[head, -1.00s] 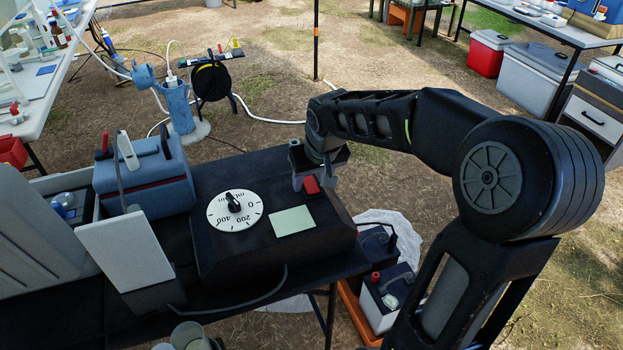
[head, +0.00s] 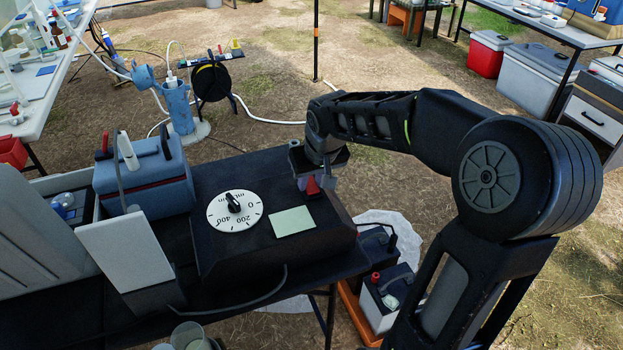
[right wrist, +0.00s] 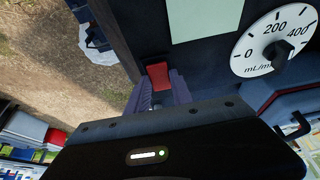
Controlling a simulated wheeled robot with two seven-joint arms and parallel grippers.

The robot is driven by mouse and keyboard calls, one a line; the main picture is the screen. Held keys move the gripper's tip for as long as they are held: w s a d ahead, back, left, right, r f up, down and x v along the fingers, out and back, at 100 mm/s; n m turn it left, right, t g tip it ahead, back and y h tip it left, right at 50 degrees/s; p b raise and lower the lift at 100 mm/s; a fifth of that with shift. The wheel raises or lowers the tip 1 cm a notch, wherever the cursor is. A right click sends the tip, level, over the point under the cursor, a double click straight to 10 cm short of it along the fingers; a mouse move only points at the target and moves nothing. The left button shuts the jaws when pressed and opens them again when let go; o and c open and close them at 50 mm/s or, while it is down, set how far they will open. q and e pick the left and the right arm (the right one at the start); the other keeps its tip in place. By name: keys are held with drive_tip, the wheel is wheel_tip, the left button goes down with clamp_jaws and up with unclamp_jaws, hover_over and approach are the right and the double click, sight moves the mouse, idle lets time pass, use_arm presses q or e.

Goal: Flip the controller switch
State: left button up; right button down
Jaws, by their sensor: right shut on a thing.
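The controller is a black box (head: 215,258) with a sloped top on the dark table. It carries a round white flow dial (head: 234,211) with a black knob, and a red rocker switch (head: 312,187) near its far right corner. The switch stands up as a red wedge; in the right wrist view the red switch (right wrist: 158,75) lies right at the fingertips. My right gripper (head: 313,181) reaches down over it from behind and is shut on it. Its fingers also show in the right wrist view (right wrist: 160,94). My left gripper is out of view.
A pale green note (head: 293,221) lies beside the switch on the controller. A blue cooler box (head: 145,186) and a white panel (head: 127,250) stand to the left. Batteries sit in an orange tray (head: 355,318) below the table's right end. A blue well pipe (head: 180,108) stands behind.

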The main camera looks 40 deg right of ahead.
drive_tip(key=g+p, duration=0.2)
drive_tip(key=p, duration=0.2)
drive_tip(key=w+r+g+y+p, duration=0.1)
drive_tip(key=p, duration=0.3)
drive_tip(key=shift+w+d+g, duration=0.1)
drive_tip(key=shift+d+g, duration=0.05)
drive_tip(key=shift+g, duration=0.25)
drive_tip(key=shift+f+g+p, duration=0.3)
drive_tip(key=shift+f+p, duration=0.05)
drive_tip(key=shift+p, duration=0.1)
drive_tip(key=c, duration=1.1)
unclamp_jaws()
